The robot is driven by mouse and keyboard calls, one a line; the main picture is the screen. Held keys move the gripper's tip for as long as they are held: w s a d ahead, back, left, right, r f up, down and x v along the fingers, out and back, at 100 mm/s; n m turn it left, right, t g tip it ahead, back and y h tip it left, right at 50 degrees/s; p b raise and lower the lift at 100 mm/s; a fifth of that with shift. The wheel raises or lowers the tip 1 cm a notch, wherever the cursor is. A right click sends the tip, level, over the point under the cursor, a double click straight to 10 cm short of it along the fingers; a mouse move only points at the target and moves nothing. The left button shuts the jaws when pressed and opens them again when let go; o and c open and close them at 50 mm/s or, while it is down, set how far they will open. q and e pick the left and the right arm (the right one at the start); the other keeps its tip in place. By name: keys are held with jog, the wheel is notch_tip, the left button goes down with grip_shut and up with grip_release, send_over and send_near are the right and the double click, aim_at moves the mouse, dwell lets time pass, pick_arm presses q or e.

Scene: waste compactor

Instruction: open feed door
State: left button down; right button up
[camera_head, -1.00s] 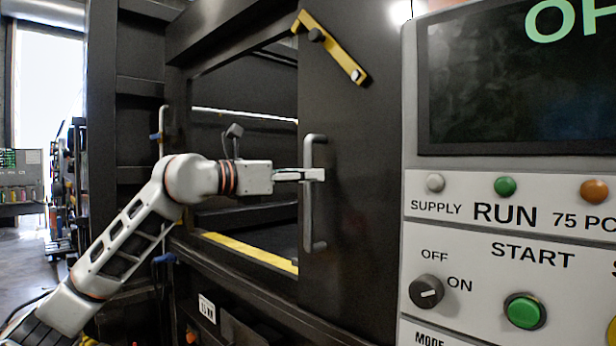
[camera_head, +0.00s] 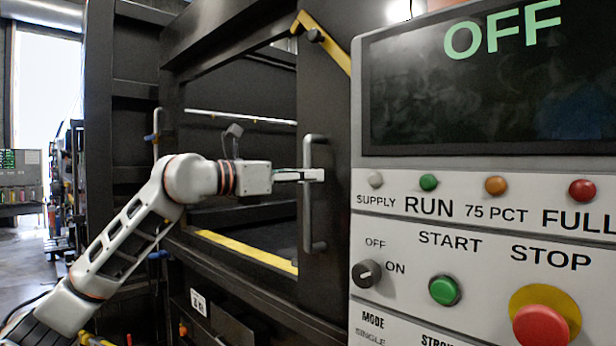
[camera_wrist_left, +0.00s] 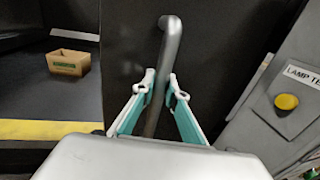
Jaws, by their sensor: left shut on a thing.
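The feed door (camera_head: 338,210) is a dark panel with a vertical grey bar handle (camera_head: 308,218). It stands to the right of a partly open chamber mouth. My left gripper (camera_head: 312,175) reaches in from the left and is shut on the handle at its upper part. In the left wrist view, the two teal-lined fingers (camera_wrist_left: 160,95) sit on either side of the handle (camera_wrist_left: 167,60). My right gripper is not in view.
The control panel (camera_head: 480,205) stands close on the right and covers the door's right part; its screen reads OFF. A yellow-edged sill (camera_head: 246,248) borders the opening. A small cardboard box (camera_wrist_left: 69,62) lies inside the chamber. A yellow latch bar (camera_head: 325,42) is above the handle.

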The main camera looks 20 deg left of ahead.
pick_arm(q)
jog(key=shift+r, duration=0.1)
jog(key=c, duration=2)
grip_release()
jog(key=v, duration=1.2)
jog(key=shift+d, duration=0.1)
